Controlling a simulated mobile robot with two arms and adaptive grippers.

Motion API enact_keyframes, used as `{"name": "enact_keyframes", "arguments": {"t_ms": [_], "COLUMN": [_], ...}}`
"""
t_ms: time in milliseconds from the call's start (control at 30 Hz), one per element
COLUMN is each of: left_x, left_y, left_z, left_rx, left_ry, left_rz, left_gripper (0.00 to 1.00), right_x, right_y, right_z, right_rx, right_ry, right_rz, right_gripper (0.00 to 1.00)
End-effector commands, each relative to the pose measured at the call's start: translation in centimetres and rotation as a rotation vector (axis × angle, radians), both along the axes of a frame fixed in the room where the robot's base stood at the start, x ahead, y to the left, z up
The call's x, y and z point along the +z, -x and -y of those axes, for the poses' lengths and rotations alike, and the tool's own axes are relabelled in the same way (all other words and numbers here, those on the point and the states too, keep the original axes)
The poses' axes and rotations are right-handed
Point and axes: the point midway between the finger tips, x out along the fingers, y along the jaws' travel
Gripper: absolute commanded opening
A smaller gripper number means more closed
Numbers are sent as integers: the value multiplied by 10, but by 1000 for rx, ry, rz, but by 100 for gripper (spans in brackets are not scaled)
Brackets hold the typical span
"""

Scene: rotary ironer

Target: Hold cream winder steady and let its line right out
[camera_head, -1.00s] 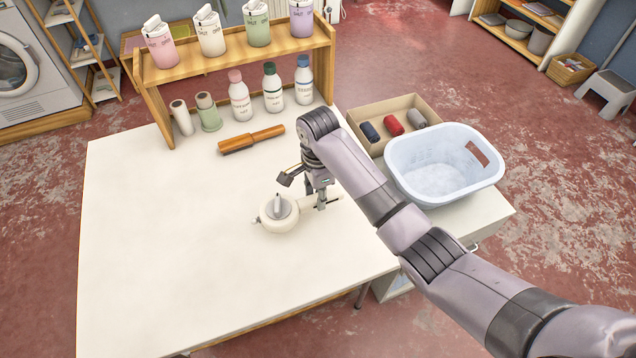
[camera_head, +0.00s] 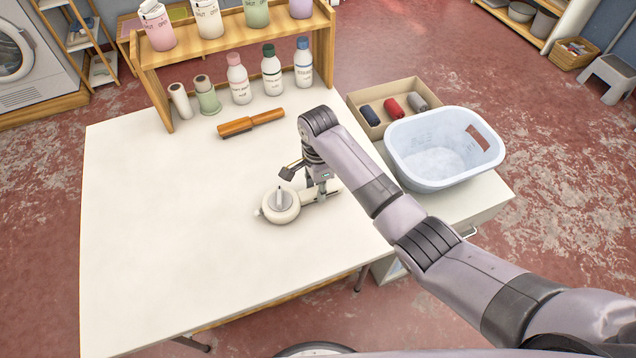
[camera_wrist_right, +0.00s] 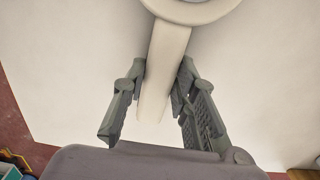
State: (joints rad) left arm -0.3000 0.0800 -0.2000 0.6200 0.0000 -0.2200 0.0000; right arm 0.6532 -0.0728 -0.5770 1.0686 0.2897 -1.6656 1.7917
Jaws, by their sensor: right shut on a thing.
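The cream winder (camera_head: 281,205) lies on the white table (camera_head: 190,240), its round body to the left and its handle pointing right. A grey crank piece shows on top of its body. My right gripper (camera_head: 316,193) is shut on the winder's handle. In the right wrist view the handle of the winder (camera_wrist_right: 168,60) runs down between the two fingers of the gripper (camera_wrist_right: 158,98). Part of the round body shows at the top there. No line is seen drawn out of the winder. My left gripper is not in view.
A blue-white basket (camera_head: 440,183) and a cardboard box (camera_head: 353,100) of rolls stand to the right. The table's left side is clear.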

Motion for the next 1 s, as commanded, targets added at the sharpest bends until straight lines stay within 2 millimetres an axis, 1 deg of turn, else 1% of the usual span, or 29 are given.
{"name": "enact_keyframes", "arguments": {"t_ms": [767, 800, 933, 1000], "left_x": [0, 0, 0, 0], "left_y": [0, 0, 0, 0], "left_z": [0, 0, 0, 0], "left_rx": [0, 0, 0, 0], "left_ry": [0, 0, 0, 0], "left_rz": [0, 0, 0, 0], "left_gripper": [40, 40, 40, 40], "right_x": [-7, -7, -7, -7], "right_y": [0, 0, 0, 0], "right_z": [0, 0, 0, 0], "right_rx": [1, 1, 1, 1], "right_ry": [-1, 0, 0, 0], "right_rz": [1, 0, 1, 1], "right_gripper": [0, 29, 37, 38]}}
